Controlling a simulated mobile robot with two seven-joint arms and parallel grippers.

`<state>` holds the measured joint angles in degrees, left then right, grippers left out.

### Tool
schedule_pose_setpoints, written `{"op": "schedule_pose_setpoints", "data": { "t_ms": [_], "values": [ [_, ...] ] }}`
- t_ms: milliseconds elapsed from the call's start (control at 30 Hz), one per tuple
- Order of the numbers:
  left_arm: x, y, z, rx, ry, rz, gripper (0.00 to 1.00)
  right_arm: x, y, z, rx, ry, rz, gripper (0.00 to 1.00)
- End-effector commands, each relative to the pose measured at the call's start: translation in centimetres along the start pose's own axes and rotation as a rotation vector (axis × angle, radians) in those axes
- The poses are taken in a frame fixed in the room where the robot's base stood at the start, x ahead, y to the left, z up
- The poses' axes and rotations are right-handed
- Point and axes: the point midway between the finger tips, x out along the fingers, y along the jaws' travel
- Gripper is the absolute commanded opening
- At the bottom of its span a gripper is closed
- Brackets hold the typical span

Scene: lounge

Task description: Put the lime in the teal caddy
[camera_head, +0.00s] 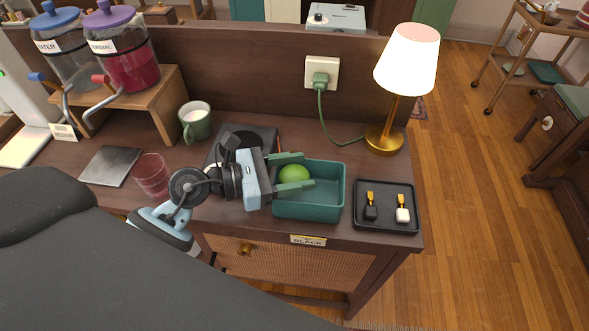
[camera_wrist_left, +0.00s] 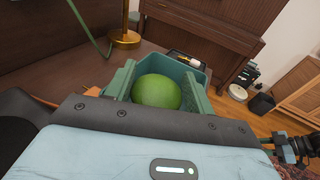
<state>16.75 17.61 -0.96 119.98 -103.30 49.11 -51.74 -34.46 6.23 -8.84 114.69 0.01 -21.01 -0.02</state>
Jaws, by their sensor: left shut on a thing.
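The green lime (camera_head: 294,174) is between the green fingers of my left gripper (camera_head: 291,172), which is shut on it. In the head view they are over the left part of the teal caddy (camera_head: 322,203). The lime also shows in the left wrist view (camera_wrist_left: 157,92), with the caddy (camera_wrist_left: 190,66) behind and around it. I cannot tell whether the lime touches the caddy floor. The rest of the caddy's inside looks empty.
A black tray (camera_head: 387,222) with two small items stands right of the caddy. A lamp (camera_head: 384,139) stands behind it, its green cord running to a wall socket. A green mug (camera_head: 195,123), a pink glass (camera_head: 151,176) and two drink dispensers are at left.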

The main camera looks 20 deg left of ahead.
Motion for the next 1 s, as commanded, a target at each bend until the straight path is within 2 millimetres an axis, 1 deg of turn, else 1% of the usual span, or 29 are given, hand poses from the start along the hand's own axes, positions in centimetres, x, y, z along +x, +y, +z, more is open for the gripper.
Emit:
{"op": "schedule_pose_setpoints", "data": {
  "t_ms": [267, 667, 700, 833, 1000],
  "values": [
    [0.0, 0.0, -0.5, 0.0, 0.001, 0.0, 0.3, 0.5, 0.1, -0.3, -0.001, 0.009, 0.001, 0.36],
    [0.1, -0.1, -1.8, -0.002, 0.013, -0.003, 0.3, 0.7, 0.0, 0.4, 0.0, -0.003, -0.001, 0.36],
    [0.1, -0.1, -1.9, -0.002, 0.015, -0.003, 0.59, 0.7, 0.0, 0.4, 0.0, -0.004, -0.001, 0.36],
    [0.2, -0.2, -2.0, -0.002, 0.018, -0.006, 0.75, 0.6, 0.0, 0.6, 0.001, -0.006, -0.002, 0.36],
    [0.2, -0.3, -2.1, -0.002, 0.019, -0.007, 0.75, 0.6, 0.0, 0.6, 0.001, -0.008, -0.002, 0.36]
  ]
}}
